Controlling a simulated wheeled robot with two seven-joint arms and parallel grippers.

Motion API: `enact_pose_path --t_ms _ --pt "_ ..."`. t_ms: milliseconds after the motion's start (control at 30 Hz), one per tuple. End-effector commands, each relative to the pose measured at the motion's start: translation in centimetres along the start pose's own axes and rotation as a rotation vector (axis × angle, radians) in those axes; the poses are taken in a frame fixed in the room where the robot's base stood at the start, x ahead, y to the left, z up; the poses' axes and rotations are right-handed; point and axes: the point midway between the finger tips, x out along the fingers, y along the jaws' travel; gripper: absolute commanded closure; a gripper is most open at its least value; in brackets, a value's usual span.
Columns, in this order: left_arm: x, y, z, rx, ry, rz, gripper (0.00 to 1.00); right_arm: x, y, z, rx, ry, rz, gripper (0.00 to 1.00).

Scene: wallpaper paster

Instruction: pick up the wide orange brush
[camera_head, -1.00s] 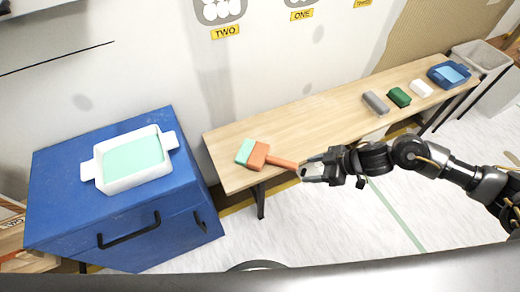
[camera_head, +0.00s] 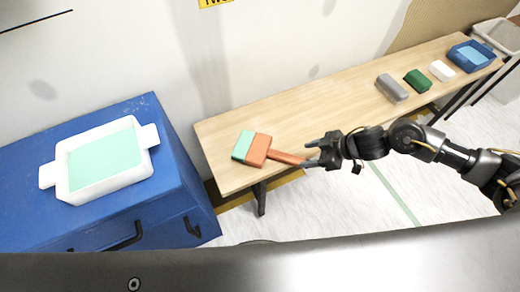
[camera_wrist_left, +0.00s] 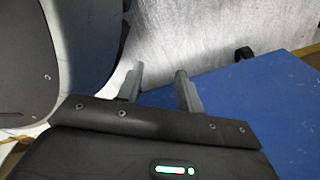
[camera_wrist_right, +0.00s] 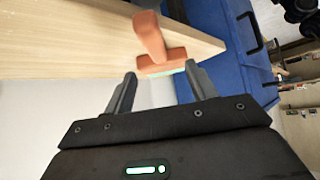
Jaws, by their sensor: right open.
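The wide orange brush (camera_head: 257,150) lies on the wooden bench near its left end in the head view. Its mint-green bristle edge faces left and its orange handle (camera_head: 287,158) points right. My right gripper (camera_head: 308,154) is open at the free end of the handle; whether it touches is unclear. In the right wrist view the brush's handle (camera_wrist_right: 150,36) and head (camera_wrist_right: 162,60) show just beyond the parted fingers, with nothing clearly held. My left gripper (camera_wrist_left: 160,70) is open and empty in the left wrist view, near a blue surface; the head view does not show it.
The wooden bench (camera_head: 320,110) runs along the wall. A grey block (camera_head: 391,88), green block (camera_head: 417,80), white block (camera_head: 442,71) and blue tray (camera_head: 470,57) sit at its far right. A white tray (camera_head: 48,176) with mint-green contents stands on the blue cabinet (camera_head: 180,185).

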Motion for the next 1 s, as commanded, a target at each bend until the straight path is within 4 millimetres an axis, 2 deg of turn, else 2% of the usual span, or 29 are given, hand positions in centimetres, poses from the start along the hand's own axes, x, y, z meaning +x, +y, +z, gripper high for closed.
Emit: enact_pose_path --t_ms 100,233,567,800,1000 --pt "0.0 0.2 -0.7 -0.002 0.005 0.003 0.64 2.1 -0.1 -0.1 0.001 0.001 -0.003 0.44" --pt "-0.1 0.3 -1.3 -0.003 0.008 0.005 0.64 4.0 0.0 -0.1 0.0 0.001 -0.003 0.44" --pt "-0.2 0.5 -1.6 -0.005 0.009 0.006 0.64 5.5 0.1 -0.1 -0.002 0.0 -0.003 0.44" --pt "-0.3 0.6 -2.5 -0.006 0.012 0.008 0.64 8.9 0.8 0.2 -0.002 0.0 -0.003 0.44" --pt "-0.7 0.8 -3.4 -0.008 0.021 0.011 0.64 10.1 0.8 0.1 -0.002 0.0 -0.002 0.44"
